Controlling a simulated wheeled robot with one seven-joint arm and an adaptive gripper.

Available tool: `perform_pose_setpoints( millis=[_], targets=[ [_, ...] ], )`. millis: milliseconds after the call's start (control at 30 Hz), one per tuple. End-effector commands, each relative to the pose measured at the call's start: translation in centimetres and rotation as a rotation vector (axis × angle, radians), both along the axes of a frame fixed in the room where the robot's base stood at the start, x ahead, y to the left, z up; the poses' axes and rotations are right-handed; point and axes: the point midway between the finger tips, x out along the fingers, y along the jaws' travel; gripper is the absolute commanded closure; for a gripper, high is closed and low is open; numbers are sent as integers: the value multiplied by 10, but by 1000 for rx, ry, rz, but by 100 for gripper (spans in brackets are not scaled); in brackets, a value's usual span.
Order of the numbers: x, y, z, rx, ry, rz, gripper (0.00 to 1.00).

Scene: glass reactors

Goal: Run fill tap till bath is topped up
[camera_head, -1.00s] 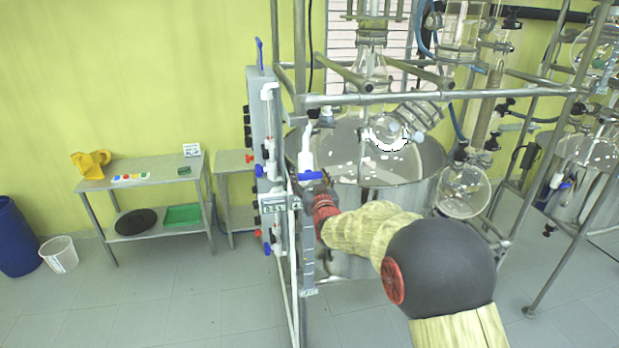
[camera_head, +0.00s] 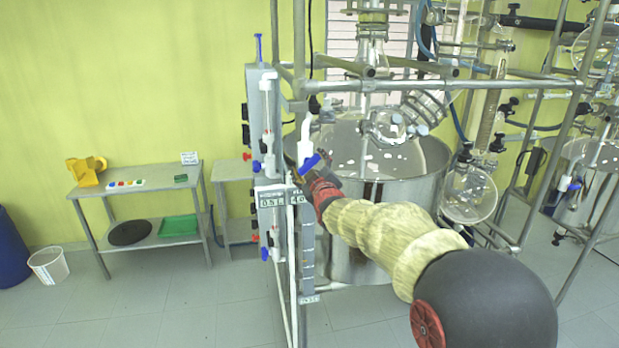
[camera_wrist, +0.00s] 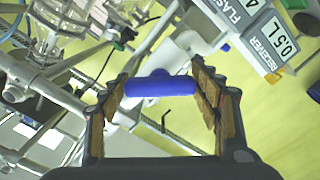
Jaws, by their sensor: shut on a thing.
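The fill tap's blue handle (camera_head: 309,163) sits on a white spout (camera_head: 305,138) at the left rim of the steel bath (camera_head: 400,180). The handle is tilted in the head view. My gripper (camera_head: 304,176) is at the tap. In the wrist view the blue handle (camera_wrist: 160,86) lies between the two fingers of my gripper (camera_wrist: 160,88), which is shut on it. The bath holds liquid with pale floating pieces on its surface. Its water level against the rim is hard to judge.
A grey panel with valves (camera_head: 262,150) and a "0.5 L" label (camera_head: 270,200) stands left of the tap. Metal frame bars (camera_head: 430,86) and glassware (camera_head: 470,193) surround the bath. A side table (camera_head: 140,190) stands left; the floor between is free.

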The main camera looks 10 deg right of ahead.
Motion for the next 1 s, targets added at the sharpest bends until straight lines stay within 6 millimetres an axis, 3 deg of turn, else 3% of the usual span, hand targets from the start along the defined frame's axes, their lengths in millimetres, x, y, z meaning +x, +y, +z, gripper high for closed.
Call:
perform_pose_setpoints(
  millis=[400,1000],
  targets=[
    [0,0,-2,-233,1,0,62],
    [0,0,0,-282,2,1,62]
  ],
)
